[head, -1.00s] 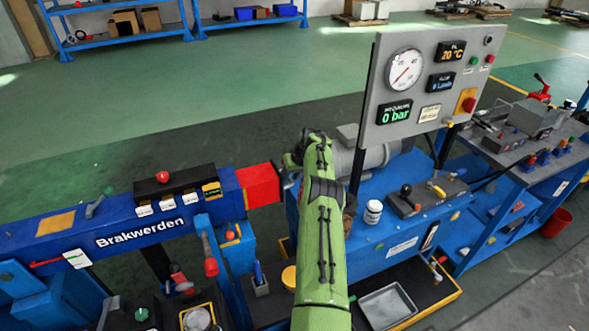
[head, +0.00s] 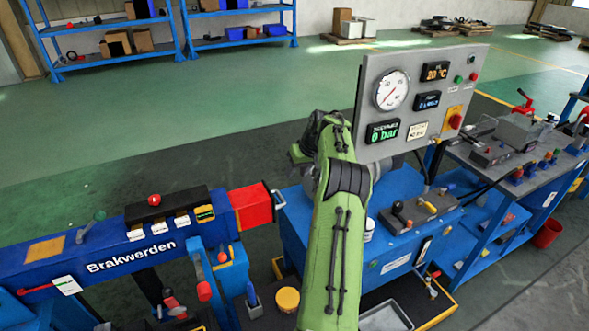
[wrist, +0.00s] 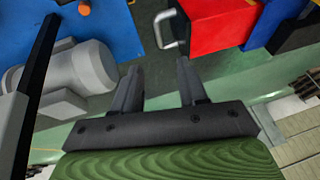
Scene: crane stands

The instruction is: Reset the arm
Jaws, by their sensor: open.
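My green arm (head: 340,230) rises through the middle of the head view, in front of the blue pump bench (head: 395,250). My gripper is hidden behind the arm there. In the wrist view my gripper (wrist: 158,82) shows two dark fingers spread apart, with nothing between them. The red end block (wrist: 210,22) with its metal handle (wrist: 167,30) lies beyond the fingertips, apart from them. The grey motor (wrist: 70,78) is to the left of the fingers.
The gauge panel (head: 415,95) reads 0 bar and stands close right of my arm. The blue Brakwerden beam (head: 150,240) with its red end (head: 252,205) is at left. A tool bench (head: 535,150) stands at right. Green floor (head: 220,100) behind is open.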

